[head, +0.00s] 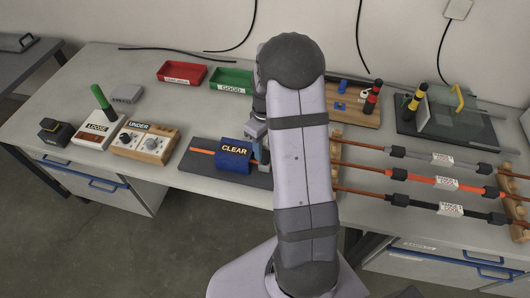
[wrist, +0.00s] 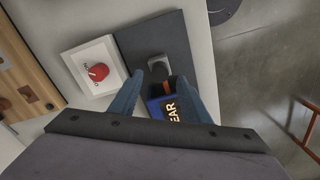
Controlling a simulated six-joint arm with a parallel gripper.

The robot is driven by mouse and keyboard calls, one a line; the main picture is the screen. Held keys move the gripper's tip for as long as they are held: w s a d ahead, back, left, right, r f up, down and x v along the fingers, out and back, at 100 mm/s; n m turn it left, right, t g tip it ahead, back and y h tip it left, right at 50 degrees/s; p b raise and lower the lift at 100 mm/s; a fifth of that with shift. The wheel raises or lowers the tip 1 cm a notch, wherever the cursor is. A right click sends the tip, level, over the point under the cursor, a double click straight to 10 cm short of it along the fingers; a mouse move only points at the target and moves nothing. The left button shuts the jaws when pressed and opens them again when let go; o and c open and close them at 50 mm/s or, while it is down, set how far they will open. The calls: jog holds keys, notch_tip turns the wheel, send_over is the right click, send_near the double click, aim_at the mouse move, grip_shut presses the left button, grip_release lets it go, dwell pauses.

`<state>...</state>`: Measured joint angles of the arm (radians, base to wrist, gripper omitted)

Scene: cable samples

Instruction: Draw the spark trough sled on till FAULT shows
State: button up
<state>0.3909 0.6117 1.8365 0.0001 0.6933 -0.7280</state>
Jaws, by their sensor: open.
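The spark trough sled (head: 234,158) is a blue block with a display reading CLEAR. It sits on a dark base plate (head: 195,166), and an orange-brown cable (head: 202,151) enters its left side. My gripper (head: 259,150) is at the sled's right end, largely hidden behind my arm. In the wrist view my gripper (wrist: 160,78) is open, with its two blue-grey fingers on either side of the blue sled (wrist: 158,107). I cannot tell whether either finger touches it. Only EAR of the display shows there. A grey block (wrist: 160,66) stands on the plate beyond the sled.
A white panel with a red knob (wrist: 97,72) lies beside the plate. The UNDER box (head: 145,144) and LOOSE box (head: 97,132) stand to the left. Red (head: 182,73) and green (head: 230,80) trays are behind. Several cables on wooden racks (head: 514,200) are at right.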

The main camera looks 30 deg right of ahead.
aim_at(265, 155)
jog(key=shift+r+b, duration=0.35)
jog(key=shift+r, duration=1.5)
jog(key=shift+r+p, duration=0.25)
jog(key=shift+p, duration=1)
jog(key=shift+f+p, duration=0.15)
jog(key=shift+p, duration=0.3)
jog(key=shift+f+p, duration=1.05)
jog(key=shift+f, duration=2.75)
jog(key=shift+c, duration=0.3)
grip_shut()
jog(key=shift+s+d, duration=0.55)
jog(key=shift+d, duration=0.05)
jog(key=shift+o, duration=0.3)
grip_release()
